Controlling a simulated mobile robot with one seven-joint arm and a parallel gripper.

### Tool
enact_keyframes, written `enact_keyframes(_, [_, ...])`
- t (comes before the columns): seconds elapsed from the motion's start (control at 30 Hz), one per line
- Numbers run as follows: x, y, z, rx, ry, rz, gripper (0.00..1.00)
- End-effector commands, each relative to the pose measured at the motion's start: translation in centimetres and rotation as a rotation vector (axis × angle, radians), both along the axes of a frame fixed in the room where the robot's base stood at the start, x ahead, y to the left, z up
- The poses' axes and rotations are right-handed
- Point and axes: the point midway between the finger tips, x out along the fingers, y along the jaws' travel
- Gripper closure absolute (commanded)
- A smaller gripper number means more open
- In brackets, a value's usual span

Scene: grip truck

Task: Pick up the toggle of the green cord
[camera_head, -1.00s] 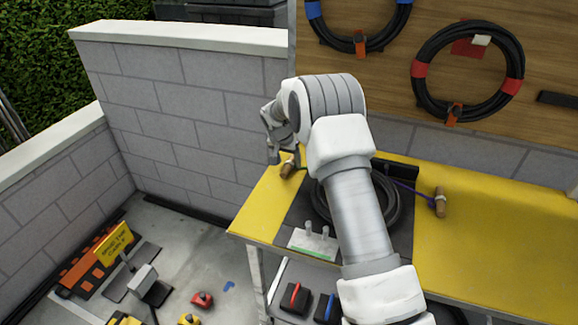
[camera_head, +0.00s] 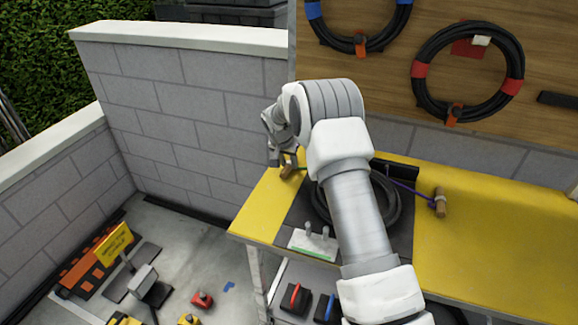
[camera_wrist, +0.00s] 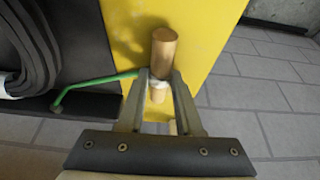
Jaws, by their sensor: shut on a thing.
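The toggle (camera_wrist: 164,52) is a short brown wooden cylinder with a pale band near its middle. The green cord (camera_wrist: 95,83) runs from it to the left in the wrist view, toward the coiled black cable. My gripper (camera_wrist: 158,85) is shut on the toggle at its pale band, one finger on each side. In the head view my gripper (camera_head: 281,160) is over the left end of the yellow table, with the toggle (camera_head: 288,170) at its fingertips. I cannot tell whether the toggle touches the table.
A black cable coil (camera_head: 386,205) lies on a dark mat on the yellow table (camera_head: 475,250). Another wooden toggle (camera_head: 440,202) with a purple cord lies to the right. A white block with two pegs (camera_head: 312,243) stands at the front edge. A block wall stands behind.

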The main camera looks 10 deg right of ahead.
Motion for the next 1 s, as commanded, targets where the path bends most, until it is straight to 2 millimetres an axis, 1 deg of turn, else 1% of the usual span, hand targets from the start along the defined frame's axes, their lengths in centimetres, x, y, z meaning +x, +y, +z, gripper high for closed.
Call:
enact_keyframes(0.17, [0.0, 0.0, 0.2, 0.000, -0.001, 0.000, 1.00])
enact_keyframes(0.27, [0.0, 0.0, 0.8, 0.000, -0.001, 0.000, 1.00])
enact_keyframes(0.37, [0.1, 0.0, 1.9, 0.000, -0.003, -0.001, 1.00])
enact_keyframes(0.5, [0.1, 0.0, 4.5, 0.001, -0.005, -0.001, 1.00])
enact_keyframes(0.57, [-0.6, -1.3, 5.0, -0.001, -0.003, -0.003, 1.00])
enact_keyframes(0.8, [-3.5, -6.0, 8.3, 0.000, -0.002, -0.004, 1.00])
enact_keyframes(0.9, [-4.4, -7.6, 9.4, 0.000, -0.002, -0.004, 1.00])
enact_keyframes(1.0, [-5.1, -8.8, 10.2, 0.000, -0.001, -0.003, 1.00])
